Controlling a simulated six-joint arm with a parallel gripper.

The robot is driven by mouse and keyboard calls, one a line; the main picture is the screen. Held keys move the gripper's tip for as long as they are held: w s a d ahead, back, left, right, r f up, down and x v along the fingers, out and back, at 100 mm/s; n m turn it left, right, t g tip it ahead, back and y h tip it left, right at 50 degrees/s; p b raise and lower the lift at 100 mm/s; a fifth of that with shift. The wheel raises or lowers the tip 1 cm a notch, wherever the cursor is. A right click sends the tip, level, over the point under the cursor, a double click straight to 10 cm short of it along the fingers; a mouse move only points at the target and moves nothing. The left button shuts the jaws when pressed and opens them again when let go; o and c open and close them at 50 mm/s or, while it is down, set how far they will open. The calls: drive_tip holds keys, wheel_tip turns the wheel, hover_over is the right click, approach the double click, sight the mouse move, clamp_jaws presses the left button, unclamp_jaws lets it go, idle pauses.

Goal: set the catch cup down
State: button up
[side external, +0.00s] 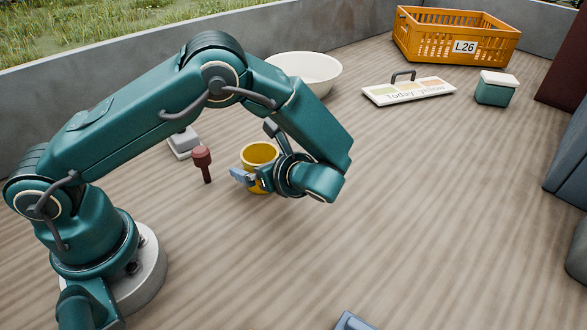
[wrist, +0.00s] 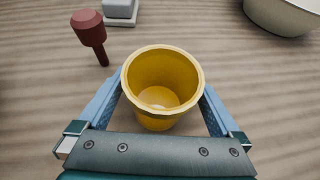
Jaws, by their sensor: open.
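The catch cup is a yellow, round, open cup (side external: 258,153). It stands upright on the wooden deck in the side view, left of my wrist. In the wrist view the yellow cup (wrist: 162,75) sits between my two fingers, and I look down into its empty-looking inside with a pale patch at the bottom. My gripper (wrist: 160,108) is open around the cup, one blue-grey finger on each side; narrow gaps seem to show, but contact lower down is hidden. In the side view my gripper (side external: 254,154) partly covers the cup's front.
A cream bowl (side external: 305,70) lies behind my arm. Farther back are a sign board (side external: 408,93), a teal box (side external: 495,90) and an orange crate (side external: 455,38). The deck's right middle is clear.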

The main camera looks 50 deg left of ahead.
drive_tip(key=v, duration=0.9)
drive_tip(key=shift+d, duration=0.15)
drive_tip(key=shift+d+r, duration=0.15)
drive_tip(key=shift+d, duration=0.05)
drive_tip(key=shift+s+r, duration=0.1)
drive_tip(key=shift+r, duration=0.1)
drive_tip(key=s+a+r+n+t+h, duration=0.1)
drive_tip(key=s+r+n+h, duration=0.3)
drive_tip(key=n, duration=0.5)
drive_tip(key=s+a+r+n+t+h, duration=0.1)
drive_tip(key=s+r+n+t+h, duration=0.2)
drive_tip(key=s+r+n+h, duration=0.2)
drive_tip(key=s+n+h, duration=0.3)
drive_tip(key=n, duration=0.2)
drive_tip(key=shift+s+a+n, duration=0.25)
drive_tip(key=shift+n, duration=0.05)
